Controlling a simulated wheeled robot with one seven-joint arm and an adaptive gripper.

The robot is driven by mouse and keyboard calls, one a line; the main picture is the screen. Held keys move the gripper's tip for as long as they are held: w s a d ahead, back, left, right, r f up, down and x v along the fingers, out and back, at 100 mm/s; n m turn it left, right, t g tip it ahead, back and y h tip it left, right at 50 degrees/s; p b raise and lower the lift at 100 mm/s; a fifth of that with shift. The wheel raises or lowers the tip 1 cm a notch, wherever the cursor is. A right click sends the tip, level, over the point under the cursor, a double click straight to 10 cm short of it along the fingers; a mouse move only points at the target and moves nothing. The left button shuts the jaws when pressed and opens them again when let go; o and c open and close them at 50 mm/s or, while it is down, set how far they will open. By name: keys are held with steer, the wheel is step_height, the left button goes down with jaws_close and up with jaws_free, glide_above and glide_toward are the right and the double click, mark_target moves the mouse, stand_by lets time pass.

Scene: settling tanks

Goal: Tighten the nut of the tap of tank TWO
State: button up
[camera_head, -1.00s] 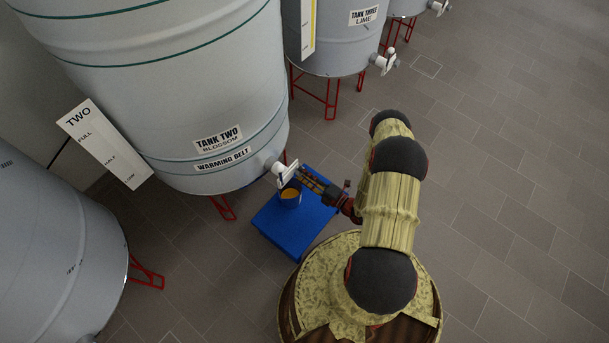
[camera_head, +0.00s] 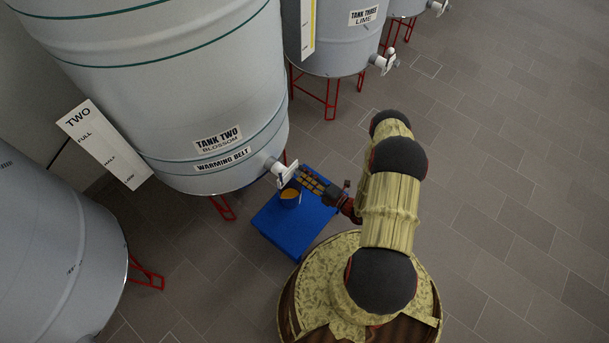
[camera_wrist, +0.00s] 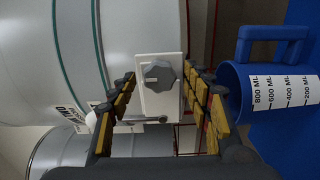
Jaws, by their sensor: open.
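Tank TWO (camera_head: 190,100) stands at the left of the head view, labelled "TANK TWO BLOSSOM". Its white tap (camera_head: 284,173) sticks out low on its right side. In the wrist view the tap shows as a white plate (camera_wrist: 151,104) with a grey lobed knob or nut (camera_wrist: 158,75) and a pale lever (camera_wrist: 145,119). My gripper (camera_head: 303,176) is at the tap. In the wrist view my gripper (camera_wrist: 160,74) is open, its yellow-padded fingers on either side of the grey nut, apart from it. Whether the fingertips reach the nut's depth I cannot tell.
A blue jug (camera_wrist: 234,92) with a millilitre scale is close beside the right finger. Tank THREE (camera_head: 340,45) stands behind. The floor at right is clear.

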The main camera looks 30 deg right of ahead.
steer(key=v, duration=1.2)
steer(key=shift+f, duration=0.1)
stand_by(0.5)
